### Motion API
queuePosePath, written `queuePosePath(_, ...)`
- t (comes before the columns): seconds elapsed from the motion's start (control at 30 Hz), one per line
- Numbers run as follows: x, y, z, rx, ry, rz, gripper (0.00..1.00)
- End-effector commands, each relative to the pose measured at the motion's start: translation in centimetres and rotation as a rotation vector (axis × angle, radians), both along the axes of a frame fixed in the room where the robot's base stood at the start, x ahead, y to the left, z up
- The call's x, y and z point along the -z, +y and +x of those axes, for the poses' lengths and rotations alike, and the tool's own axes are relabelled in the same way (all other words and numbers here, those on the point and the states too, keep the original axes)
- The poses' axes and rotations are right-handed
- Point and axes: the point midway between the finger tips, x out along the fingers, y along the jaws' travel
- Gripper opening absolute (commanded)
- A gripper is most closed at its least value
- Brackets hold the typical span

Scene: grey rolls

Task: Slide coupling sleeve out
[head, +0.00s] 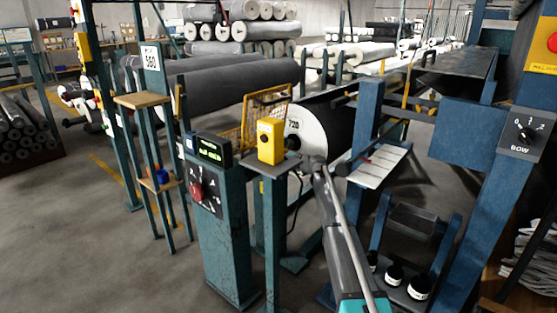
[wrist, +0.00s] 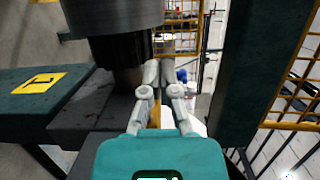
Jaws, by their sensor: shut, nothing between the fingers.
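In the wrist view a dark stepped cylinder (wrist: 120,45) hangs down at the upper left, a wide grey drum above narrower dark sections. It may be the coupling sleeve on its shaft, but I cannot tell where a sleeve begins or ends. My gripper (wrist: 159,68) is shut and empty, its pale fingertips close together just right of the cylinder's narrow lower part. I cannot tell whether they touch it. In the head view my gripper (head: 317,163) is small, by the end of the black roll (head: 332,120) marked 720; no sleeve can be made out there.
In the head view a yellow box (head: 270,141), a control pedestal (head: 222,225) and a blue post (head: 364,135) stand near my arm.

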Motion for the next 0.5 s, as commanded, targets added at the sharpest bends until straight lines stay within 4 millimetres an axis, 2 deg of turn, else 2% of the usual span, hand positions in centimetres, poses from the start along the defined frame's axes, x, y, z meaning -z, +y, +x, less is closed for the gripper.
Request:
queuePosePath(0.23, 0.0, 3.2, 1.4, -0.002, 0.0, 0.0, 0.0)
queuePosePath(0.5, 0.0, 4.6, 2.0, 0.0, 0.0, 0.0, 0.0)
